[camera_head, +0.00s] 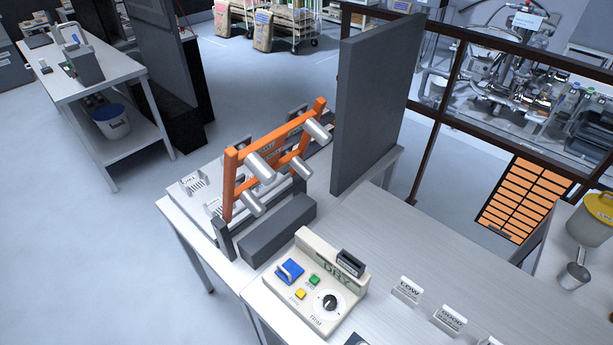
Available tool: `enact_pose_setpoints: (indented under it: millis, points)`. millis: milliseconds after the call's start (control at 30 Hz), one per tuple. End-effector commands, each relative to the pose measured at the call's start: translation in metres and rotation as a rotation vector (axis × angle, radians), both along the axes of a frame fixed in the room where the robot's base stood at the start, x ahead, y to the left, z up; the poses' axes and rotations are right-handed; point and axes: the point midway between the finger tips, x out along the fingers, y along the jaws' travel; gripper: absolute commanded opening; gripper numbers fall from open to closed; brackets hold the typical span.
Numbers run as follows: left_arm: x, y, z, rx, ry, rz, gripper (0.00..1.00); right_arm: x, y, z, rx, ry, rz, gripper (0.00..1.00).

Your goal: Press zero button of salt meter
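A beige meter box (294,254) with a sloped front panel sits on the near table. On its panel are a blue rocker-like switch (290,271), a green button (314,280), a yellow button (300,294) and a black dial (329,302) with the word TRIM below it. A small label sits by the yellow button, but it is too small to read for sure. A dark display unit (351,263) stands on the box's back right edge. Neither of my grippers is in view.
An orange frame with metal cylinders (272,157) stands behind the box, beside a dark grey block (278,229). A tall grey panel (370,100) rises behind. Sign cards (407,291) stand on the table to the right. The tabletop (430,240) behind these cards is clear.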

Motion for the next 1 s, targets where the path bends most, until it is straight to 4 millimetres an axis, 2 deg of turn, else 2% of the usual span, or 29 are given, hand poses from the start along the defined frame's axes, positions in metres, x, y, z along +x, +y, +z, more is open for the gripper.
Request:
enact_pose_setpoints:
  millis: [367,733,1000]
  points:
    - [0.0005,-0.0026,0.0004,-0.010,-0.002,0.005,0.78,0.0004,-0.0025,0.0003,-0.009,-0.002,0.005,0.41]
    - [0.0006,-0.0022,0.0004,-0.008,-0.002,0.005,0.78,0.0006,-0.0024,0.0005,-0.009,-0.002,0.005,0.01]
    - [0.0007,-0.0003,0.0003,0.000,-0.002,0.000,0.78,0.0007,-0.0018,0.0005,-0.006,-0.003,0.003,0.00]
